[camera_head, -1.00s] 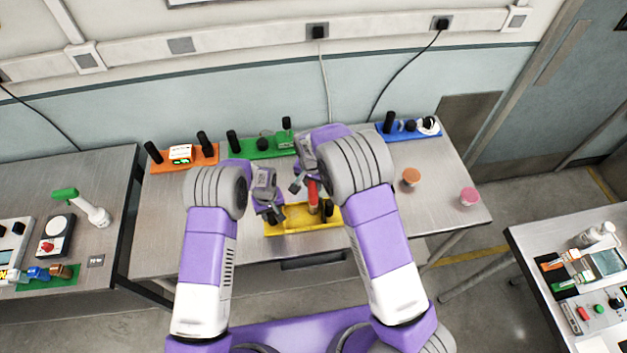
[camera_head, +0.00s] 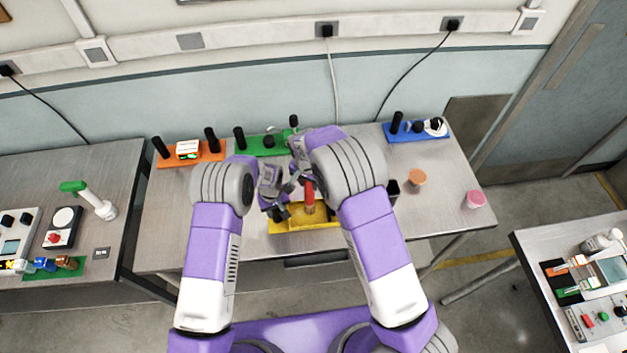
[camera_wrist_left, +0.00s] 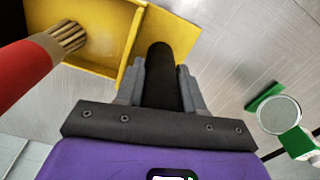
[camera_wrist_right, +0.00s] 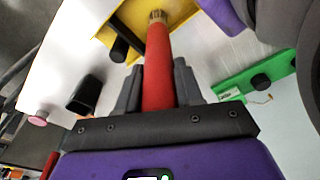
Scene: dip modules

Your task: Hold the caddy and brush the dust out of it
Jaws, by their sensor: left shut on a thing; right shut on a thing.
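The yellow caddy (camera_head: 312,219) sits near the table's front edge; its wall and divider also show in the left wrist view (camera_wrist_left: 115,30). My left gripper (camera_head: 277,212) is shut on the caddy's black upright handle (camera_wrist_left: 163,75) at its left end. My right gripper (camera_head: 304,180) is shut on the red handle of the brush (camera_wrist_right: 158,70). The brush's tan bristles (camera_wrist_left: 68,38) point down into a caddy compartment; I cannot tell whether they touch the floor. Another black post (camera_wrist_right: 122,48) stands at the caddy in the right wrist view. No dust can be made out.
Orange (camera_head: 216,152), green (camera_head: 263,149) and blue (camera_head: 430,133) racks line the table's back. A black cup (camera_head: 393,187), an orange-brown pot (camera_head: 417,177) and a pink pot (camera_head: 475,199) stand to the right. The table's front left is clear.

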